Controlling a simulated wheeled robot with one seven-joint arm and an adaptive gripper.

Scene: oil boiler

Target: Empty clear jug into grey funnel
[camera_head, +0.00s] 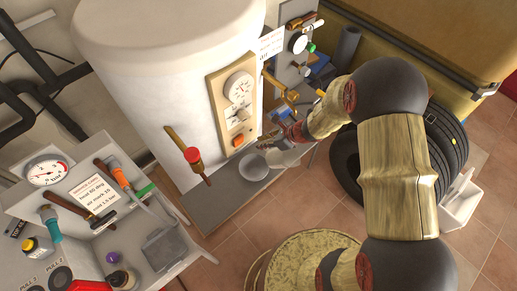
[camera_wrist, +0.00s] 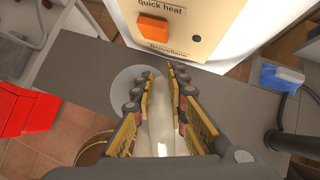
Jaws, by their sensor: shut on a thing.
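My gripper (camera_head: 277,136) is in front of the boiler's control panel, and its fingers also show in the wrist view (camera_wrist: 163,80). It is shut on the clear jug (camera_wrist: 161,125), a pale translucent body between the fingers. The jug (camera_head: 283,157) shows small and pale below the gripper in the head view. The fingers hide part of it, and I cannot tell how much it holds. The grey funnel (camera_head: 253,167) looks like a round, pale mouth just left of the jug. In the wrist view the funnel (camera_wrist: 127,84) lies beyond the left finger, partly hidden.
The white boiler (camera_head: 150,70) has a beige panel (camera_head: 234,105) close behind my gripper. A red-capped brass valve (camera_head: 192,156) juts out at left. A grey shelf (camera_head: 215,203) runs below. A tool-laden bench (camera_head: 95,235) is at left; tyres (camera_head: 348,165) stand at right.

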